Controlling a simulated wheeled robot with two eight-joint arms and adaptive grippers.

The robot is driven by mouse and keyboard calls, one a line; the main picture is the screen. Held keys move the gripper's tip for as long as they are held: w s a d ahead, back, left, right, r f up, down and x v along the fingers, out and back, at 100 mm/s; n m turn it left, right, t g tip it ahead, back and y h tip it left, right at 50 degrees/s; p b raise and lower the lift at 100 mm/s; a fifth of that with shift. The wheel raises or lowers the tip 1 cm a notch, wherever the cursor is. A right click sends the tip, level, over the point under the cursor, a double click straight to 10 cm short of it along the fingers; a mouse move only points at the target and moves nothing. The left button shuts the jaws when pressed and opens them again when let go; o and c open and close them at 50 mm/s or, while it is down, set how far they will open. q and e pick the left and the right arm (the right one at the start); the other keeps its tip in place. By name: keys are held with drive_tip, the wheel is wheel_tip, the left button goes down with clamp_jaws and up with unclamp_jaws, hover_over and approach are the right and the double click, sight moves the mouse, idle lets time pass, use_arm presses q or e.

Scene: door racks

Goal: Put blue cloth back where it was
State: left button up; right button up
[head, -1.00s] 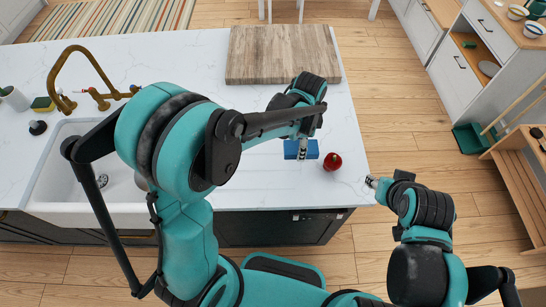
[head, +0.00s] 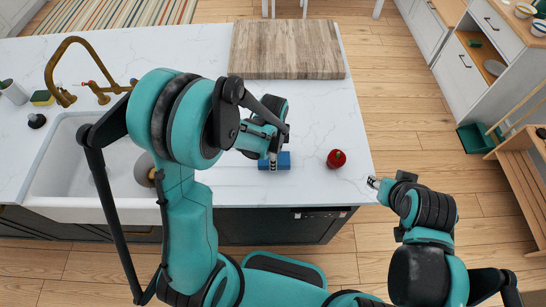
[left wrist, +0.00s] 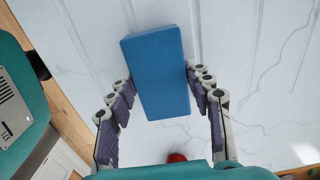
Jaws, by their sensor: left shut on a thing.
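The blue cloth (head: 284,161) looks like a flat blue block. It is at the front part of the white counter, left of the red apple. My left gripper (head: 273,161) is shut on it. In the left wrist view the blue cloth (left wrist: 156,72) sits between the two fingers of my left gripper (left wrist: 158,88). I cannot tell whether it touches the counter. My right gripper (head: 374,182) hangs past the counter's right edge, away from the cloth, and is too small to tell open from shut.
A red apple (head: 336,158) stands near the counter's (head: 330,115) front right corner. A wooden board (head: 290,50) lies at the back.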

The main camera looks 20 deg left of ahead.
use_arm(q)
drive_tip(key=o, duration=1.1)
drive_tip(key=shift+f, duration=0.1)
drive_tip(key=shift+r, duration=0.45)
wheel_tip(320, 180, up, 11)
drive_tip(key=p, duration=0.3)
drive_tip(key=s+a+r+n+t, duration=0.1)
drive_tip(key=s+r+n+t, duration=0.1)
drive_tip(key=n, duration=0.3)
drive_tip(key=s+a+r+n+t, duration=0.2)
drive_tip(key=s+r+n, duration=0.2)
drive_tip(key=s+n, duration=0.1)
drive_tip(key=s+a+r+n+t, duration=0.1)
drive_tip(key=s+r+n+t, duration=0.2)
drive_tip(key=n, duration=0.1)
drive_tip(key=shift+s+a+r+n, duration=0.15)
drive_tip(key=shift+a+r+n, duration=0.1)
drive_tip(key=shift+n, duration=0.15)
